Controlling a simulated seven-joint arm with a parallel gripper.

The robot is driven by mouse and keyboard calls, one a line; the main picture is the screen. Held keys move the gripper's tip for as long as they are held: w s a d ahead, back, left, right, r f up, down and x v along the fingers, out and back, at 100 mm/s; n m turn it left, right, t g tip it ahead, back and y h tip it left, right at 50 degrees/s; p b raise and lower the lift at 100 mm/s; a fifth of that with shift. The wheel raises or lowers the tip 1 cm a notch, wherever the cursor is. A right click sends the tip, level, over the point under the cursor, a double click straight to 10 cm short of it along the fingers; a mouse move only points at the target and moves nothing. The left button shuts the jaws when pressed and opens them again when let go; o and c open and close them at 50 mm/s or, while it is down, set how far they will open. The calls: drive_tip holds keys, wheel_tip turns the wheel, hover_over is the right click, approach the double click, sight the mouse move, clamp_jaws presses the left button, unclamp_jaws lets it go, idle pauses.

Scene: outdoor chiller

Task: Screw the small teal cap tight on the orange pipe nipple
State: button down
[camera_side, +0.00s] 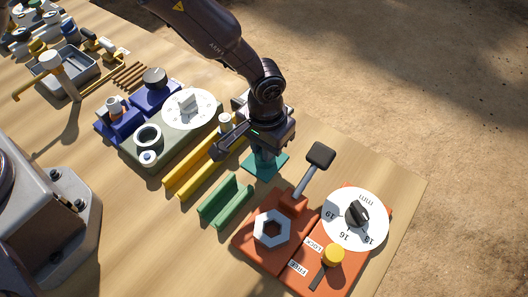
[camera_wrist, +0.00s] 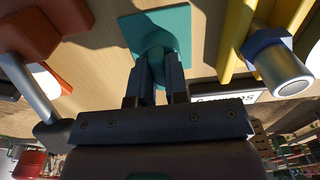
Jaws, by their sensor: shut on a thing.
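My gripper (camera_side: 264,152) points down over a teal square plate (camera_side: 277,166) near the middle of the table. In the wrist view its two fingers (camera_wrist: 157,70) are close together around a teal round piece (camera_wrist: 154,48), which looks like the small teal cap, just above or on the plate (camera_wrist: 178,22). The fingers hide most of the piece.
An orange fixture (camera_side: 262,255) with a dial (camera_side: 345,222) and a black-ended lever (camera_side: 320,155) stands to the right. A grey-green base (camera_side: 172,150) is farther left.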

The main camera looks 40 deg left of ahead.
drive_tip(key=shift+r, duration=3.5)
drive_tip(key=w+a+r+n, duration=0.1)
drive_tip(key=a+r+n, duration=0.25)
drive_tip(key=a, duration=0.75)
drive_tip(key=w+a+r+n, duration=0.15)
drive_tip(key=a+r, duration=0.35)
drive_tip(key=a, duration=0.6)
drive_tip(key=s+a+n, duration=0.1)
drive_tip(key=s+a, duration=0.8)
drive_tip(key=s, duration=0.5)
drive_tip(key=shift+s+a, duration=0.25)
drive_tip(key=shift+a, duration=0.05)
